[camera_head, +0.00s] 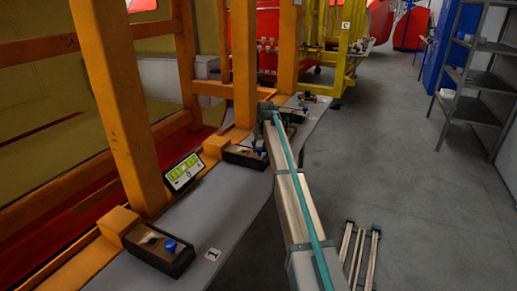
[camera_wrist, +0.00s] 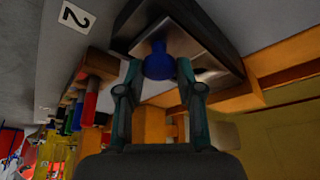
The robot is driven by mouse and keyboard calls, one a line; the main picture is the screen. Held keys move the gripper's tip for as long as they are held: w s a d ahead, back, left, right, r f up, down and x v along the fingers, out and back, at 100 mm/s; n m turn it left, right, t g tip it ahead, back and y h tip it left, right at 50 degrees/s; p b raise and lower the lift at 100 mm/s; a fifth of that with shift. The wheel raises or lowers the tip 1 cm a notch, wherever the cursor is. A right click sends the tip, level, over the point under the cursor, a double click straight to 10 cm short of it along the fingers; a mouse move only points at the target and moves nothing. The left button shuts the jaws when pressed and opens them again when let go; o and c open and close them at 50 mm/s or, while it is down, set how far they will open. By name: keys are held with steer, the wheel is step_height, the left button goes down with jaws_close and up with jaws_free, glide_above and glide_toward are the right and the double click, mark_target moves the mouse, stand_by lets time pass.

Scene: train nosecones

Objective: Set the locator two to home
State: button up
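Locator two is a dark box with a metal top plate and a blue knob (camera_wrist: 158,62), seen close up in the wrist view beside a label "2" (camera_wrist: 75,17). My gripper (camera_wrist: 160,80) has its two teal fingers spread, one on each side of the knob in the picture. Gaps show between the fingers and the knob; I cannot tell the depth between them. In the head view a dark box with a blue knob (camera_head: 258,150), apparently locator two, sits on the grey ledge, left of my arm. My gripper in that view is mostly hidden by the arm.
Locator one, with a blue knob (camera_head: 170,245) and a label "1" (camera_head: 212,254), is nearer on the ledge. A lit green display (camera_head: 184,172) stands between them. Orange posts (camera_head: 112,95) rise along the ledge. The floor (camera_head: 400,140) to the right is mostly clear; shelves (camera_head: 480,75) stand farther right.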

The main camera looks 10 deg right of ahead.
steer(key=o, duration=0.4)
steer(key=shift+w+a, duration=0.15)
steer(key=shift+a, duration=0.1)
steer(key=shift+d, duration=0.1)
steer(key=shift+s+r, duration=0.25)
steer(key=shift+r, duration=0.15)
steer(key=v, duration=1.1)
steer(key=shift+r, duration=0.1)
